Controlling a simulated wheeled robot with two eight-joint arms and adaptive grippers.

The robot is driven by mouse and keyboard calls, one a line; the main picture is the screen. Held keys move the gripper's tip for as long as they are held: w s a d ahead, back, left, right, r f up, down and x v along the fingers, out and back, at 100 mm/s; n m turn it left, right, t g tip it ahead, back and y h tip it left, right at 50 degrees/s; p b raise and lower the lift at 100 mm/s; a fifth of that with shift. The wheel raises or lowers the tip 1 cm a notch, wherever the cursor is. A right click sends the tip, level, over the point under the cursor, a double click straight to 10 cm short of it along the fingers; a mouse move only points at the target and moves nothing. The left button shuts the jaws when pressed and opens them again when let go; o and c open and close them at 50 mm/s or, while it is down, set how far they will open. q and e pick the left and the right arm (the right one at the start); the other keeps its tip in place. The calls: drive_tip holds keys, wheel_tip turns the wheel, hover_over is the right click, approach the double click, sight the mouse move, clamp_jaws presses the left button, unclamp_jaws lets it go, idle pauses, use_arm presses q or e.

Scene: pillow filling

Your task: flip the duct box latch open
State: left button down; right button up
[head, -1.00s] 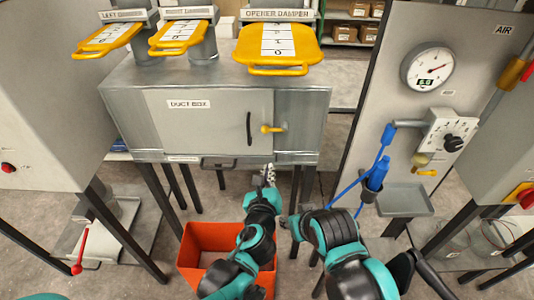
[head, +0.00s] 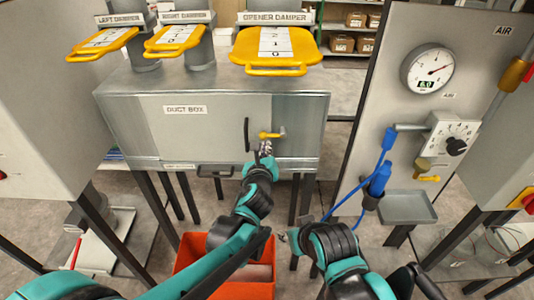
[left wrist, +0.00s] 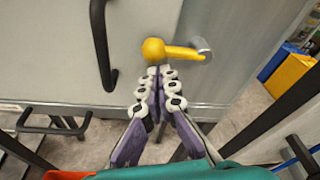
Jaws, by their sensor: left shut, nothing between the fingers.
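The duct box (head: 190,140) is a grey metal cabinet with a labelled door. Its yellow latch (head: 270,134) lies roughly level beside the black door handle (head: 247,134). In the left wrist view the latch (left wrist: 182,53) has a round knob at its left end and a metal pivot at its right. My left gripper (head: 265,150) is shut and empty, just below the latch. In the left wrist view its fingertips (left wrist: 159,72) are together right under the knob; whether they touch it I cannot tell. My right gripper (head: 284,235) is low, away from the box; its fingers are too small to judge.
An orange bin (head: 262,285) stands on the floor below the box. Yellow damper plates (head: 275,50) stand above the box. To the right is a panel with a gauge (head: 432,71) and a blue hose tool (head: 378,180). A lower black handle (head: 215,171) sticks out under the door.

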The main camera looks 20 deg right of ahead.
sight(270, 124)
use_arm(q)
drive_tip(key=shift+a+r+m+y+p, duration=0.15)
drive_tip(key=shift+r+m+y+p, duration=0.2)
drive_tip(key=shift+m, duration=0.25)
idle(0.4)
drive_tip(key=shift+r+m+y+p, duration=0.45)
drive_tip(key=shift+r+m+p, duration=0.4)
drive_tip(key=shift+m, duration=0.35)
drive_tip(key=r+m, duration=0.1)
drive_tip(key=r+m+t+y+p, duration=0.1)
drive_tip(key=m, duration=0.1)
drive_tip(key=shift+s+d+r+m, duration=0.1)
drive_tip(key=shift+d+m, duration=0.2)
drive_tip(key=shift+s+d+r+p, duration=0.15)
drive_tip(key=shift+d+r+p, duration=0.5)
drive_tip(key=shift+r, duration=0.2)
drive_tip(key=shift+s+d+r+p, duration=0.25)
drive_tip(key=shift+d+r+p, duration=0.2)
drive_tip(key=shift+d, duration=0.5)
